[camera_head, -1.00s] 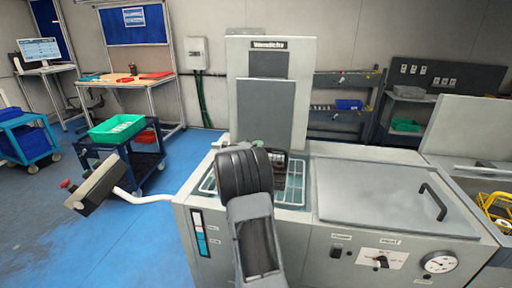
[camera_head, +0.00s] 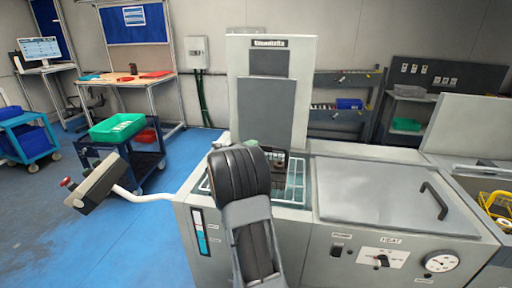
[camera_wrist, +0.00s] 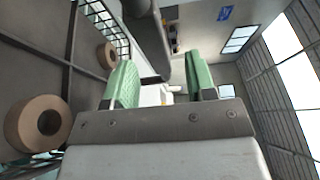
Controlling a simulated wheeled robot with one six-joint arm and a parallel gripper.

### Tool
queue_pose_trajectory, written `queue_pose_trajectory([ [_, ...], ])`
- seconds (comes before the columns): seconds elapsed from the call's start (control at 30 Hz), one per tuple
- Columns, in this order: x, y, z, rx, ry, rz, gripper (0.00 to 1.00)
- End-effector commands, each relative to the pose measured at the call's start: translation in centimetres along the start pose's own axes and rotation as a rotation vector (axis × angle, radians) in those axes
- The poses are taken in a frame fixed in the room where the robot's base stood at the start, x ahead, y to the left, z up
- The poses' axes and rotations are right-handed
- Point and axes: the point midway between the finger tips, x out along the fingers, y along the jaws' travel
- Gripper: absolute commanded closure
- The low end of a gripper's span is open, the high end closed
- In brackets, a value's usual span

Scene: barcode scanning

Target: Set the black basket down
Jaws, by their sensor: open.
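My gripper (camera_wrist: 161,78) is open; its two green fingertips stand apart with no object clearly between them. In the head view my dark wrist hides most of it. A dark object that looks like the black basket (camera_head: 277,156) sits in the machine's open tank, just behind my wrist, and is mostly hidden. A pale wire rack (camera_head: 297,182) lines the tank around it. In the wrist view a dark bar runs beyond the fingertips; I cannot tell whether it is part of the basket.
The grey machine's lid (camera_head: 272,104) stands upright behind the tank. A closed cover (camera_head: 385,195) with a black handle lies to the right. A yellow basket (camera_head: 497,206) stands at the far right. A green bin (camera_head: 117,127) is on a cart at the left.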

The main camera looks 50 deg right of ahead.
Motion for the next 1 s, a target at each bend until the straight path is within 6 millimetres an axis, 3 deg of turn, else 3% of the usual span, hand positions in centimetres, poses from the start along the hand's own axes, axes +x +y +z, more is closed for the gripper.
queue_pose_trajectory([
  [0.3,-5.7,0.1,0.0,0.0,-0.001,0.001,0.49],
  [0.67,-8.1,-0.1,0.1,-0.005,-0.015,0.004,0.49],
  [0.77,-8.9,-0.5,1.5,-0.036,-0.116,0.02,0.49],
  [0.87,-11.2,-1.3,4.2,-0.125,-0.34,0.046,0.49],
  [0.97,-15.9,-1.7,7.1,-0.293,-0.659,0.06,0.49],
  [1.0,-18.3,-1.7,7.9,-0.383,-0.797,0.058,0.49],
])
